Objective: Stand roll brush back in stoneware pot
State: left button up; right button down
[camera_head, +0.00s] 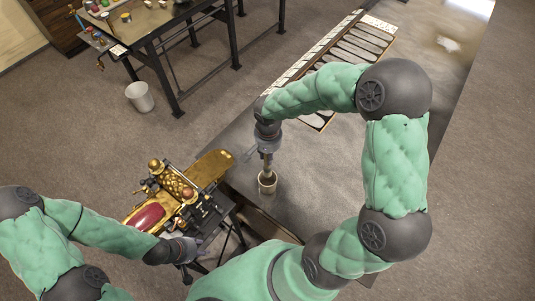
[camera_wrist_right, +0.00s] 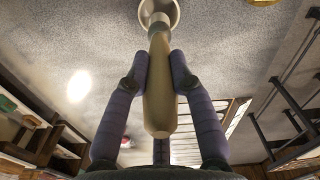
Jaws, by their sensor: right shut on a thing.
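The stoneware pot (camera_head: 267,183) stands upright on the grey table, near its left edge in the head view. My right gripper (camera_head: 267,156) is directly above the pot, pointing down. In the right wrist view my right gripper (camera_wrist_right: 160,68) is shut on the pale handle of the roll brush (camera_wrist_right: 160,100). The brush points toward a round pale rim at the top of that view. I cannot tell whether its lower end is inside the pot. My left gripper (camera_head: 190,250) is beside the brass machine at lower left; its fingers are not clear.
A brass machine (camera_head: 175,185) with a red pad stands left of the table. A workbench (camera_head: 165,32) and white bin (camera_head: 140,97) are behind. The table right of the pot looks clear.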

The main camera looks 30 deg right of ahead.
aim_at(267, 170)
jog(key=shift+f+b, duration=4.8)
jog(key=shift+f, duration=0.5)
jog(key=shift+f+b, duration=0.45)
jog(key=shift+b, duration=0.05)
grip_release()
jog(key=shift+r, duration=0.15)
jog(key=shift+r+p, duration=2.1)
jog(key=shift+r, duration=1.3)
jog(key=shift+r, duration=0.15)
jog(key=shift+r+p, duration=1.8)
jog(key=shift+r, duration=1.05)
